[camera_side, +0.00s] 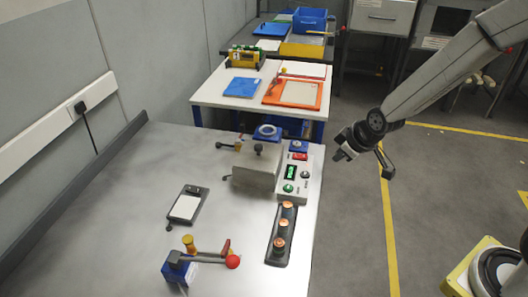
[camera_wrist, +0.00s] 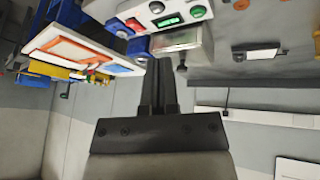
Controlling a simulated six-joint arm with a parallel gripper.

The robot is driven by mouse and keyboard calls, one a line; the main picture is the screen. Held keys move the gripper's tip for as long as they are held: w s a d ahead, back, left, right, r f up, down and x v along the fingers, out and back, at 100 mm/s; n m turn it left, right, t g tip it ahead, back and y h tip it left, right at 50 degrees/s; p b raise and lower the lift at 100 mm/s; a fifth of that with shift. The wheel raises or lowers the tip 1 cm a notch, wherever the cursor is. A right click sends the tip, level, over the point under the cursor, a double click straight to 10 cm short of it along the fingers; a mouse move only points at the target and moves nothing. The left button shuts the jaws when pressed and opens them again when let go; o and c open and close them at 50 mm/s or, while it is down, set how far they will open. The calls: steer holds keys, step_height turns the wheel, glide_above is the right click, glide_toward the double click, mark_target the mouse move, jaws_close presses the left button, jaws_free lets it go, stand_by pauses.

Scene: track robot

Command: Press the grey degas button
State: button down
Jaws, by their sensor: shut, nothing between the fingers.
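The control panel (camera_side: 312,172) is a pale box at the right edge of the metal bench. It carries a green-lit display (camera_side: 291,172), a green button (camera_side: 288,188), a red switch (camera_side: 300,156) and a small pale grey button (camera_side: 305,174); its lettering is too small to read. In the wrist view the panel is at the top, with the display (camera_wrist: 168,21), the green button (camera_wrist: 198,12) and the pale grey button (camera_wrist: 157,7). My gripper (camera_side: 340,154) is shut and empty, to the right of the panel and apart from it. Its closed fingers also show in the wrist view (camera_wrist: 159,64).
A metal-lidded chamber (camera_side: 256,165) adjoins the panel's left side. Several copper-topped parts (camera_side: 282,227) sit in a dark holder in front. A red-knobbed lever (camera_side: 232,262) and a small scale (camera_side: 186,206) stand on the bench. A white table (camera_side: 210,92) with trays is behind.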

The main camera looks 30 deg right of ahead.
mark_target(307, 175)
steer(key=w+f+n+t, duration=0.3)
steer(key=w+n, duration=0.1)
steer(key=w, duration=0.6)
steer(key=shift+w+h, duration=0.3)
steer(key=shift+d+f, duration=0.1)
steer(key=shift+f, duration=0.15)
steer(key=shift+f, duration=4.2)
steer(key=shift+f, duration=0.8)
steer(key=shift+r, duration=0.75)
steer(key=shift+r, duration=0.15)
steer(key=shift+r, duration=2.4)
